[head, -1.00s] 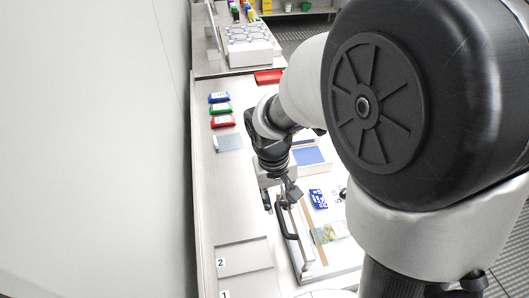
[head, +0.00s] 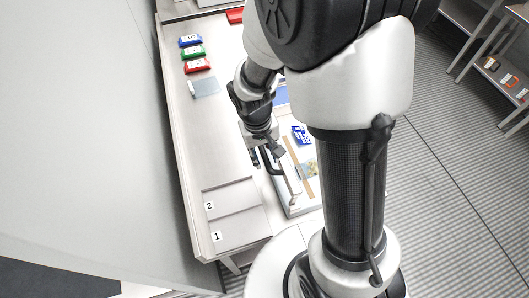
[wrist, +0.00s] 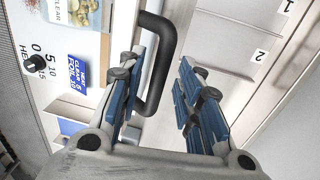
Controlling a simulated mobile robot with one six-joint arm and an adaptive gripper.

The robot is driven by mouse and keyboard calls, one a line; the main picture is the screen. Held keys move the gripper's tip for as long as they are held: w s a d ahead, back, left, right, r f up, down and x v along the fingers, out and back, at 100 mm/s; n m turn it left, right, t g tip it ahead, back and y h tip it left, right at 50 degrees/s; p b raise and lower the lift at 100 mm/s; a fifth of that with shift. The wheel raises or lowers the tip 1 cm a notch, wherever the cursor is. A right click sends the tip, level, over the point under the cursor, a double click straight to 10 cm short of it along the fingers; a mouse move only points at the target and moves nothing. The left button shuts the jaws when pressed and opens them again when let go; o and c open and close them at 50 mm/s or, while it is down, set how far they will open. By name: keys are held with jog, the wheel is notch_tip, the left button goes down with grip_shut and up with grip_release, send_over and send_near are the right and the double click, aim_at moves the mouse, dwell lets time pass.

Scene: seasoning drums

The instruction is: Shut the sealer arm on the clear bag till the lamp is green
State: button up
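The sealer (head: 300,208) stands on the bench with a long bar-like arm (head: 292,182) and a black handle (head: 272,165). The handle also shows in the wrist view (wrist: 168,50). My gripper (wrist: 163,62) is open, its blue-padded fingers apart. In the wrist view the handle lies between the fingertips, nearer the left finger; I cannot tell whether they touch. The clear bag (wrist: 80,12), labelled CLEAR, lies on the sealer beside the arm; it also shows in the head view (head: 312,170). No lit lamp can be made out.
A blue card (wrist: 70,75) reads CLEAR 5, FOIL 10. A heat knob (wrist: 30,63) sits by it. Blue (head: 190,41), green (head: 194,53) and red (head: 198,66) packs lie farther back. Marked places 1 (head: 238,232) and 2 (head: 230,197) at the front are bare.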

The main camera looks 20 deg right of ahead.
grip_shut()
jog(key=shift+d, duration=0.1)
dwell(0.6)
